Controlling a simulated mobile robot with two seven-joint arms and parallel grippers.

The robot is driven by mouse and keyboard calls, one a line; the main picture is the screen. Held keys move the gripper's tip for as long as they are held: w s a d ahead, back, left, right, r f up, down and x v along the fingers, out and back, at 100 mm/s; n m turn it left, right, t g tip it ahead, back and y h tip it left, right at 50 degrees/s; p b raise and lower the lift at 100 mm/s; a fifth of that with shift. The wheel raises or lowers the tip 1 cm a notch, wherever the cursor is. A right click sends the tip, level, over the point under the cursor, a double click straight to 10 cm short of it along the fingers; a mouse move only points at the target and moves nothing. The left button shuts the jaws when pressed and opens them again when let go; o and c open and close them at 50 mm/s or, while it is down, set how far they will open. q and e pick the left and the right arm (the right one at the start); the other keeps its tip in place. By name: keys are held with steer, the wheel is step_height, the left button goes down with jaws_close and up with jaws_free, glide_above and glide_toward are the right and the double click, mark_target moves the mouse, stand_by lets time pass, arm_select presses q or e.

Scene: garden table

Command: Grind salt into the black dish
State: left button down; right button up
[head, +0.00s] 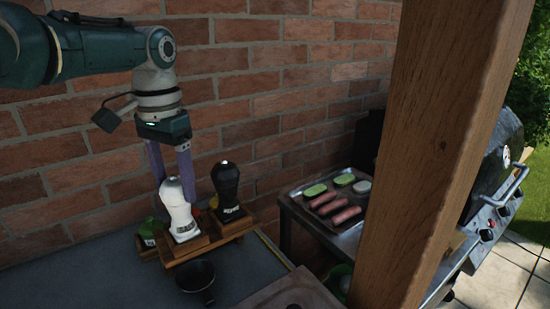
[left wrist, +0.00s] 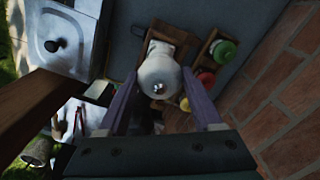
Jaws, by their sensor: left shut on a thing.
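A white grinder (head: 180,214) with a dark label is upright at the wooden rack (head: 220,239); I cannot tell whether its base is in the rack or just above it. My left gripper (head: 176,184) comes down from above and is shut on the white grinder's upper part. The left wrist view shows the grinder's rounded top (left wrist: 158,76) between the two purple fingers. A black grinder (head: 227,186) stands in the rack to its right. The black dish (head: 196,279) sits on the grey table in front of the rack. My right gripper is not in view.
Bottles with green (left wrist: 223,50) and red caps stand close to the grinder. A brick wall is behind. A wooden post (head: 437,150) blocks part of the right side. A tray with sausages and green slices (head: 335,222) lies beyond the table, near a grill (head: 495,165).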

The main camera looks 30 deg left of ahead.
arm_select(q)
steer(key=shift+n, duration=0.6)
steer(key=m+b, duration=0.1)
steer(key=m, duration=0.2)
steer(key=shift+f+m, duration=0.1)
steer(key=shift+m, duration=0.2)
steer(key=m, duration=0.3)
steer(key=shift+m, duration=0.4)
steer(key=m+b, duration=0.1)
steer(key=m, duration=0.5)
